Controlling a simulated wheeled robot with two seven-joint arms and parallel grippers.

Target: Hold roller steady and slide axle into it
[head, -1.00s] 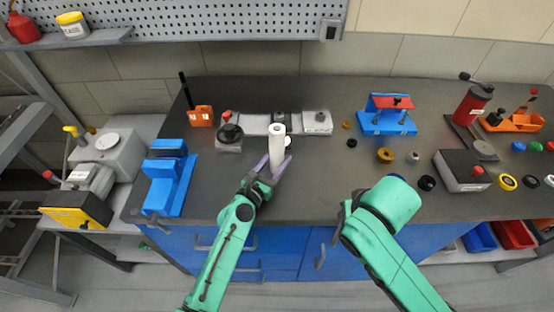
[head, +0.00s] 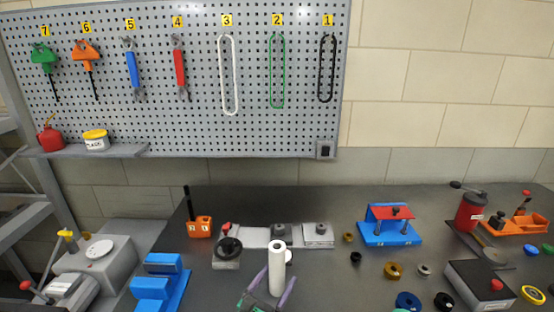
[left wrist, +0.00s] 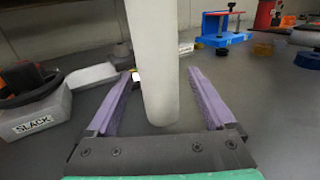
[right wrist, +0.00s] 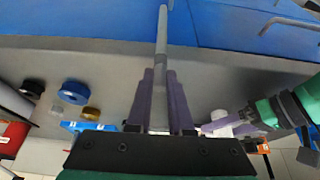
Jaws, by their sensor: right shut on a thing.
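The white roller (head: 277,268) stands upright near the front middle of the bench, with a dark hole in its top end. In the left wrist view the roller (left wrist: 154,70) rises between the purple fingers of my left gripper (left wrist: 162,100). The fingers are apart, with a clear gap to the right of the roller. My left gripper (head: 268,292) also shows low in the head view. My right gripper (right wrist: 160,92) is shut on a thin grey rod, the axle (right wrist: 162,40), which sticks out beyond the fingertips. The axle and right gripper are outside the head view.
A SLACK block with a dark knob (head: 228,252) and pale blocks (head: 317,236) stand behind the roller. A blue vise (head: 160,284) is at left. A blue stand with a red plate (head: 389,226) and several rings (head: 392,270) are at right. Pegboard tools hang behind.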

